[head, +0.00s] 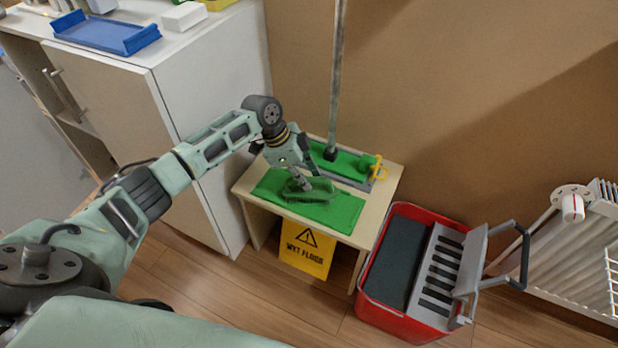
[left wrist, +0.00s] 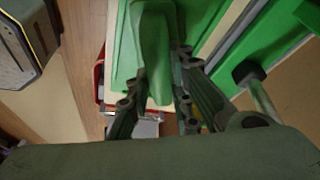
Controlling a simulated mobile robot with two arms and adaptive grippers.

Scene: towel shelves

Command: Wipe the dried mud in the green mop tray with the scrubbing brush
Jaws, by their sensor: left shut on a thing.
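My left gripper (head: 308,174) is shut on a green scrubbing brush (head: 312,194) over a small wooden table. In the left wrist view, the brush (left wrist: 153,50) sits between both fingers (left wrist: 157,85). The tray also shows in the left wrist view (left wrist: 285,45). I cannot make out dried mud. My right gripper is out of view.
A yellow clip-like thing (head: 377,170) is at the tray's right end. A yellow wet-floor sign (head: 305,250) stands under the table (head: 246,184). A red mop bucket (head: 392,325) is at the right, a white cabinet (head: 195,95) at the left. A radiator stands far right.

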